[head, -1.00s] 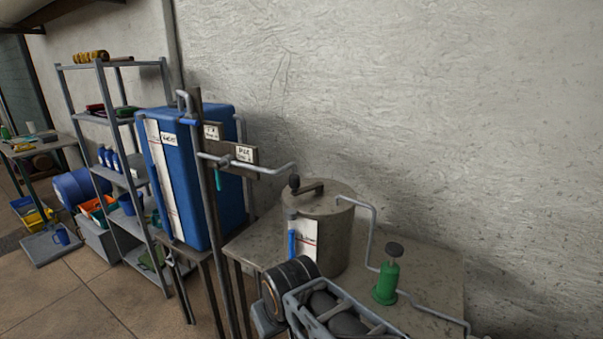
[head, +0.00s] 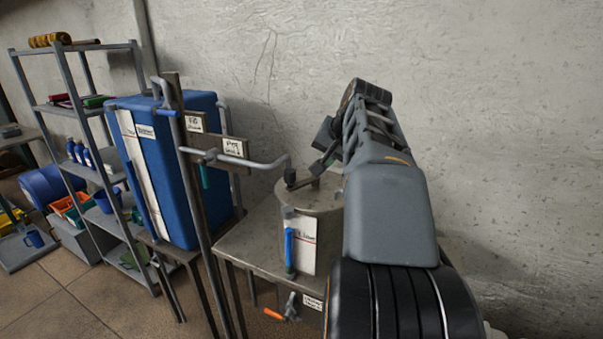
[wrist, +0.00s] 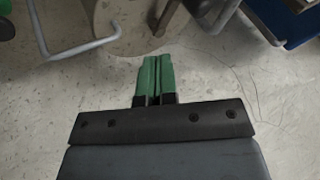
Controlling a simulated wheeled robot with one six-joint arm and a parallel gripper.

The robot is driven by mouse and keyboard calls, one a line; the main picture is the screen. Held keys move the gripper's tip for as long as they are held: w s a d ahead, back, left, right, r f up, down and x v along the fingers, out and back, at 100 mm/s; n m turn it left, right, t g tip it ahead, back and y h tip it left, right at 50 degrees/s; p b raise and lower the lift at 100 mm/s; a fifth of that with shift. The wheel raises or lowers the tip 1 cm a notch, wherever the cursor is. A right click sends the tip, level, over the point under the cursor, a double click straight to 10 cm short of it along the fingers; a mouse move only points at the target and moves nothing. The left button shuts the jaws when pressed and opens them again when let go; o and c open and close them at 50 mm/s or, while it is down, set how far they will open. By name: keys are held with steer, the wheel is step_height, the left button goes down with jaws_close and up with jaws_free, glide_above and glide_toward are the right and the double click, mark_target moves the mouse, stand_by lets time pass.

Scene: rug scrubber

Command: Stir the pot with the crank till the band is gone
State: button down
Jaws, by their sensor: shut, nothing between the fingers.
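The grey metal pot (head: 316,240) stands on a table, with a crank (head: 303,181) on its lid. In the wrist view the lid (wrist: 112,34) is at the top and the crank arm (wrist: 168,16) runs across it. A blue strip (head: 289,248) beside a white label with a red line is on the pot's front. My gripper (wrist: 154,58) has green fingers, pressed together and empty. Its tips are close to the lid's edge in the wrist view and apart from the crank. In the head view my arm covers the pot's right side.
A blue tank (head: 180,190) on a stand is left of the pot. A pipe (head: 245,162) reaches from a post toward the lid. An orange-handled tap (head: 280,316) is below the tabletop (head: 240,246). Shelving (head: 103,175) stands at the left. The wall behind is bare.

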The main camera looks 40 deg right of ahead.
mark_target(294, 173)
steer(key=p+x, duration=0.1)
steer(key=x, duration=0.7)
steer(key=shift+a, duration=0.1)
steer(key=w, duration=0.1)
steer(key=w+a+p, duration=0.1)
steer(key=shift+w+f, duration=0.3)
steer(key=shift+w, duration=0.05)
steer(key=shift+w+a+f+p, duration=0.1)
steer(key=shift+w+a+p, duration=0.25)
steer(key=shift+w, duration=0.25)
steer(key=shift+w+a, duration=0.1)
steer(key=shift+w+a, duration=0.3)
steer(key=shift+w, duration=0.5)
steer(key=shift+s, duration=0.1)
